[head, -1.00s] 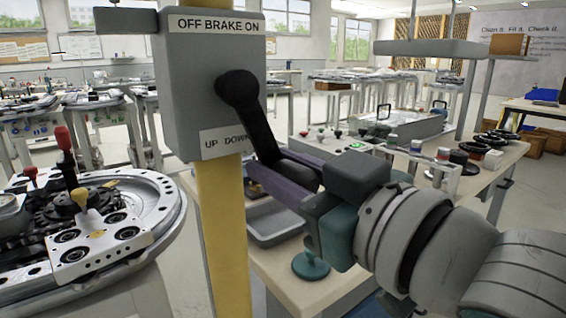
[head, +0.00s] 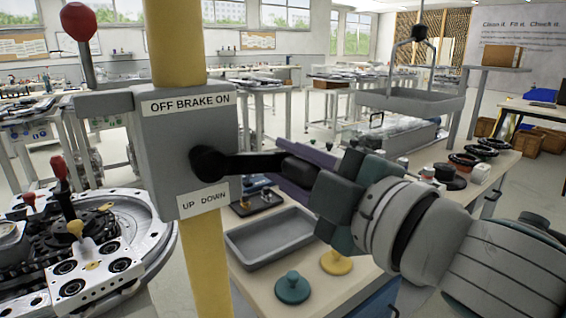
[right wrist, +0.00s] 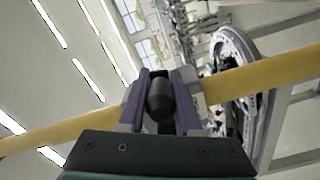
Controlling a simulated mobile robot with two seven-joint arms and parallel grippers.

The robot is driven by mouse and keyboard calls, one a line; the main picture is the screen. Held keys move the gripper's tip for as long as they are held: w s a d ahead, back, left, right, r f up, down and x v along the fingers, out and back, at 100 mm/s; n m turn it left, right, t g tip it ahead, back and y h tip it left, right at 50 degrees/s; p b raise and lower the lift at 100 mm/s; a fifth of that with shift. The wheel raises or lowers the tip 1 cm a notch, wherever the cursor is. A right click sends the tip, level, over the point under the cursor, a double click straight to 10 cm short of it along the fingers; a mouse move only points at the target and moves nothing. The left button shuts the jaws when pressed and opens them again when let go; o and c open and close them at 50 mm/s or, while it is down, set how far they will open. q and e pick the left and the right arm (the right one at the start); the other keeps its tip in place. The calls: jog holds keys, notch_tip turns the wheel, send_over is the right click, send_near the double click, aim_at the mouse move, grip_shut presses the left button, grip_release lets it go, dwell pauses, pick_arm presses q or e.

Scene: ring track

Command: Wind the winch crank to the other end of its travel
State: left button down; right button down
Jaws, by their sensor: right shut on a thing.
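The winch box (head: 188,150) is grey and sits on a yellow post (head: 205,260), with labels reading "OFF BRAKE ON" and "UP DOWN". Its black crank (head: 245,164) reaches out to the right from a round hub, nearly level. My right gripper (head: 300,173) comes from the right and is shut on the dark crank handle, with purple fingers on either side of it. The right wrist view shows the same handle (right wrist: 160,98) between the two fingers, with the yellow post behind. A red-knobbed brake lever (head: 80,25) stands up at the box's left. My left gripper is not in view.
A workbench (head: 395,185) stands behind my right arm, holding a grey tray (head: 270,238), a teal knobbed disc (head: 292,288) and a yellow one (head: 337,262). A round machine fixture (head: 100,250) stands at lower left. A hanging grey platform (head: 410,98) is at upper right.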

jog(key=shift+r+n+p, duration=0.9)
jog(key=shift+r+n, duration=0.6)
jog(key=shift+r, duration=0.1)
jog(key=c, duration=0.8)
grip_release()
jog(key=shift+c, duration=0.2)
jog(key=shift+o, duration=1.1)
jog(key=shift+f, duration=0.15)
jog(key=shift+d+f, duration=0.1)
